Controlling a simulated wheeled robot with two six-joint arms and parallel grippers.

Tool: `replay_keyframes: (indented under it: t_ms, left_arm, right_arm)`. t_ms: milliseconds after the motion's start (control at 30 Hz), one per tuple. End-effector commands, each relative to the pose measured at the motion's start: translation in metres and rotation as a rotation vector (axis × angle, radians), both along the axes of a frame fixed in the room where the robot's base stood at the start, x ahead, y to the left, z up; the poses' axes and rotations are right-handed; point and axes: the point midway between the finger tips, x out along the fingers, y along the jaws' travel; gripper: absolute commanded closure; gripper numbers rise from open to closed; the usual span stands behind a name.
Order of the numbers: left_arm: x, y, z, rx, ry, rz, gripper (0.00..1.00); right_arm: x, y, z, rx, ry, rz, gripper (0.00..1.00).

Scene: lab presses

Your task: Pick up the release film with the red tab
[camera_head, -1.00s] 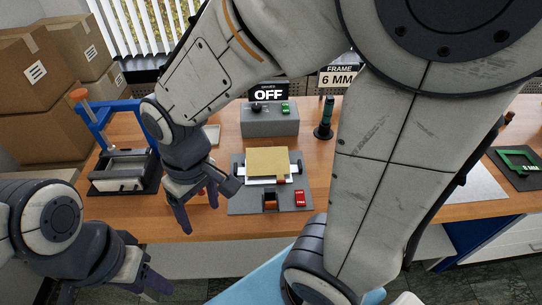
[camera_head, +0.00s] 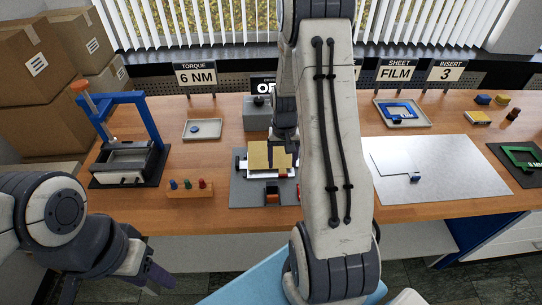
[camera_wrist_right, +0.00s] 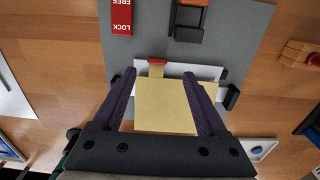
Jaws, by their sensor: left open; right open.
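The tan release film (camera_wrist_right: 166,106) lies flat on a white plate (camera_wrist_right: 205,73) on a grey fixture; its red tab (camera_wrist_right: 157,61) points toward the LOCK/FREE block in the right wrist view. In the head view the film (camera_head: 262,155) is partly hidden by my right arm. My right gripper (camera_wrist_right: 160,75) is open above it, with one finger on each side of the film; whether they touch it is unclear. It also shows in the head view (camera_head: 284,150). My left gripper (camera_head: 149,268) is open and empty, low in front of the table.
A blue-framed press (camera_head: 122,150) stands at the left, beside a rack of small coloured pegs (camera_head: 190,188). A grey control box (camera_head: 256,115) stands behind the fixture.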

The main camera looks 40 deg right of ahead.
Motion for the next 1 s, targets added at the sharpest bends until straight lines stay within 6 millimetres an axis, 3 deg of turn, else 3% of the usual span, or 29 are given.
replay_keyframes:
  t_ms: [467,767,933,967,1000]
  left_arm:
    - [0.0,0.0,0.019,0.0,0.0,0.001,0.5]
    - [0.0,0.0,0.018,0.0,0.0,0.001,0.5]
    - [0.0,0.0,0.018,0.0,0.0,0.001,0.5]
    - [0.0,0.0,0.018,0.0,0.0,0.001,0.5]
    - [0.0,0.0,0.018,0.0,0.0,0.001,0.5]
  right_arm:
    - [-0.004,-0.003,-0.05,0.001,0.002,0.001,0.25]
    - [-0.003,-0.003,-0.055,-0.001,-0.001,0.001,0.25]
    - [-0.003,-0.003,-0.055,-0.001,-0.001,0.001,0.9]
    - [-0.003,-0.003,-0.055,-0.001,-0.001,0.001,1.0]
    - [-0.003,-0.003,-0.055,-0.001,-0.001,0.001,1.0]
